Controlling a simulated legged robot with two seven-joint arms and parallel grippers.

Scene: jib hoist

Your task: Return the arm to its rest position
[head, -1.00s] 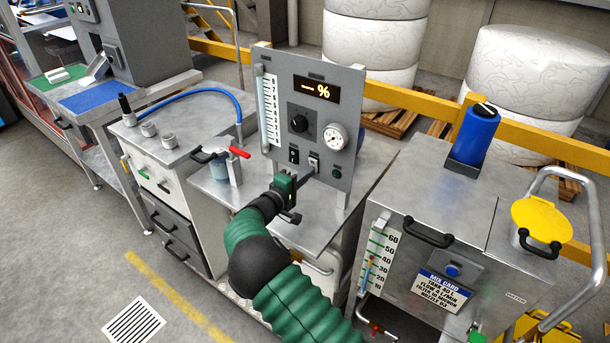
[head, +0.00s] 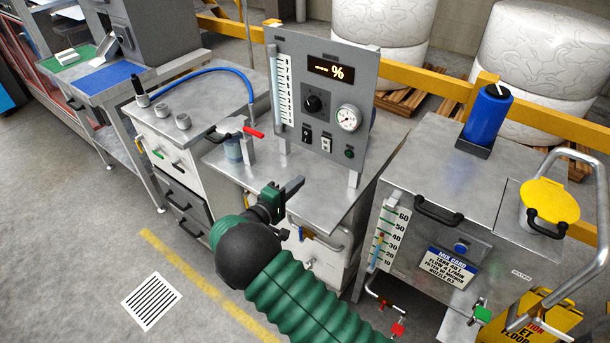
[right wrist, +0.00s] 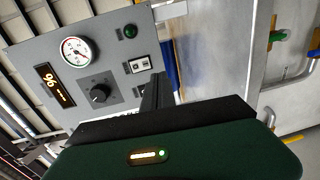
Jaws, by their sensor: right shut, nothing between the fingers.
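My right gripper (head: 290,190) is shut and empty. It is in front of the grey control panel (head: 370,75), low and apart from it, above the front part of the steel bench (head: 325,200). My green right arm comes up from the bottom of the head view. The panel carries a display with a % sign (head: 331,70), a black knob (head: 312,103), a round gauge (head: 348,118), two rocker switches (head: 326,143) and a green button (head: 349,153). In the right wrist view the panel (right wrist: 45,45) shows turned sideways beyond the gripper's dark fingers (right wrist: 155,95). My left gripper is not in view.
A steel tank (head: 450,170) with a yellow-lidded port (head: 549,201) and a bent rail stands at right. A red-handled valve (head: 253,132) and a drawer cabinet (head: 170,140) are at left. The floor at front left, around the grate (head: 151,301), is clear.

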